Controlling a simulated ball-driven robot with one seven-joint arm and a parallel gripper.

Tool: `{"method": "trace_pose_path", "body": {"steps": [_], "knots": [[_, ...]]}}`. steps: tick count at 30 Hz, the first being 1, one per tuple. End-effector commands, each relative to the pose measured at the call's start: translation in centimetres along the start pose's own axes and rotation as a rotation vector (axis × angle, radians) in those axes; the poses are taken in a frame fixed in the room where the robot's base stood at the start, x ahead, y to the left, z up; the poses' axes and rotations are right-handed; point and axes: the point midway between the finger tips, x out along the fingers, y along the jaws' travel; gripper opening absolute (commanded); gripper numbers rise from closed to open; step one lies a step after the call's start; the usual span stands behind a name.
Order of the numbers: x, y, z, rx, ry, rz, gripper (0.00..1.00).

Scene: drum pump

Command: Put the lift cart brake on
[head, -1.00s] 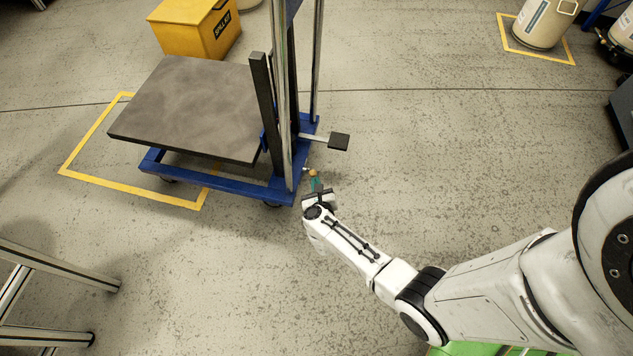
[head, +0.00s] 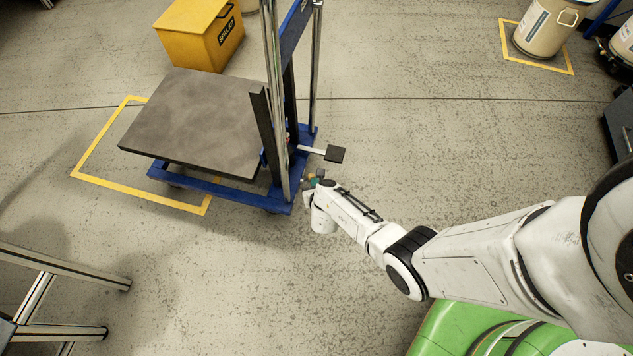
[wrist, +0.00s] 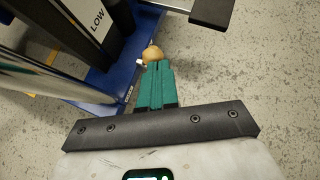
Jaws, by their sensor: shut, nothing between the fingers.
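The blue lift cart (head: 235,195) stands on the floor with a grey platform (head: 195,120) and an upright mast. A small round tan-orange knob (wrist: 152,54) sits low at the cart's near right corner, by the blue base. I cannot tell its position from these views. My gripper (wrist: 158,68) has its green fingers together, with the tips at the knob; contact is unclear. In the head view my gripper (head: 313,180) is small and partly hidden by my wrist, beside the cart's corner.
A black pedal (head: 335,153) on a metal arm sticks out from the cart just above my gripper. A yellow spill kit box (head: 200,35) stands behind the cart. A metal frame (head: 50,275) is at lower left. Floor right of the cart is clear.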

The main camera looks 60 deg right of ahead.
Motion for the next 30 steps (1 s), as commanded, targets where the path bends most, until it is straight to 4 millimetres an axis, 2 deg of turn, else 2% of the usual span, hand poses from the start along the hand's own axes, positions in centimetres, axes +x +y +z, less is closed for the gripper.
{"method": "trace_pose_path", "body": {"steps": [5,15,30], "knots": [[0.2,-0.1,1.3,0.000,-0.002,0.001,0.00],[2.4,-1.7,3.1,0.002,-0.002,0.000,0.00],[4.8,-3.0,4.3,0.000,-0.001,0.001,0.00]]}}
